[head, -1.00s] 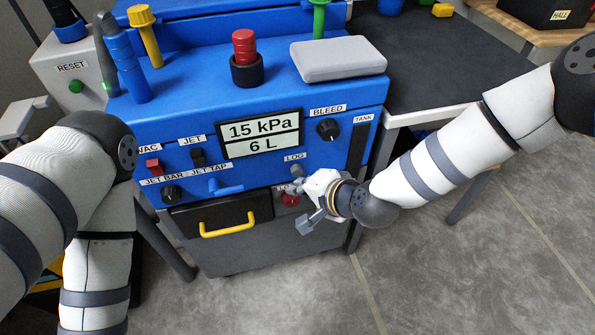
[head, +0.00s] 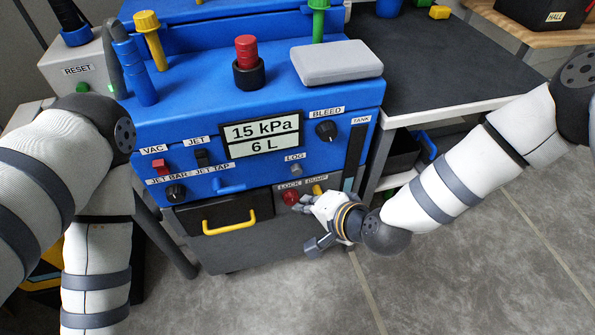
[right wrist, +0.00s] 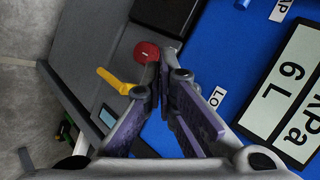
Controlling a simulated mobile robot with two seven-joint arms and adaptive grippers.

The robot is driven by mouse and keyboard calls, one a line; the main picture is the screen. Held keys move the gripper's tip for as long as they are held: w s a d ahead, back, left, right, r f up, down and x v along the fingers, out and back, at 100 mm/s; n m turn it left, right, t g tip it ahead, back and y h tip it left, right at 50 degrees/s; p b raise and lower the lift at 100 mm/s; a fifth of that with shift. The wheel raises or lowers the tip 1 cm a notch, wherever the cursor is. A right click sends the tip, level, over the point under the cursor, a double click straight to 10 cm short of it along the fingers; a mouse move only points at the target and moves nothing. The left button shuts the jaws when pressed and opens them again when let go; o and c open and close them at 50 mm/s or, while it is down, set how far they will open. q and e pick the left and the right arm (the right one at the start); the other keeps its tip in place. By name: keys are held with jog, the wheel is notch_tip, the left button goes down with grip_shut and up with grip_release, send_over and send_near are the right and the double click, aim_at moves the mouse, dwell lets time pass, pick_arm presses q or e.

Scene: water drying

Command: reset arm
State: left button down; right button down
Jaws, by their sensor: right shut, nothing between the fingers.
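My right gripper (head: 300,204) is in front of the lower right of the blue machine (head: 240,95). Its fingers also show in the right wrist view (right wrist: 160,85), closed together with nothing between them. The red LOCK knob (head: 289,197) is just beyond the fingertips, and the yellow DUMP handle (head: 318,189) is just above the gripper. The wrist view shows the red knob (right wrist: 147,52) and the yellow handle (right wrist: 114,80) near the fingertips; I cannot tell whether they touch. My left arm (head: 95,270) shows at the left, but its gripper is out of view.
The grey LOG button (head: 296,170) is above the gripper. The display (head: 262,134) reads 15 kPa and 6 L. A dark drawer with a yellow handle (head: 229,222) is to the left. A dark-topped table (head: 455,65) stands at right. Floor (head: 460,270) is open in front.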

dwell(0.5)
jog(key=s+d+f+n+g+h, duration=0.1)
jog(key=s+d+f+g, duration=0.2)
jog(key=s, duration=0.4)
jog(key=s+d+f+n+g+h+p, duration=0.1)
jog(key=s+d+f+n, duration=0.1)
jog(key=s+d, duration=0.35)
jog(key=s+d+f+n+g+h, duration=0.1)
jog(key=s+d+f+g, duration=0.15)
jog(key=s, duration=0.65)
pick_arm(q)
jog(key=shift+w+r+t+p, duration=0.4)
jog(key=shift+w+r+t, duration=0.1)
jog(key=shift+w+r, duration=0.7)
pick_arm(e)
jog(key=s+d+r+n+g+h, duration=0.2)
jog(key=s+d+n+g+h, duration=0.1)
jog(key=s+d, duration=0.8)
jog(key=s, duration=0.4)
jog(key=shift+s+r, duration=0.15)
jog(key=shift+r, duration=0.05)
jog(key=shift+d, duration=0.1)
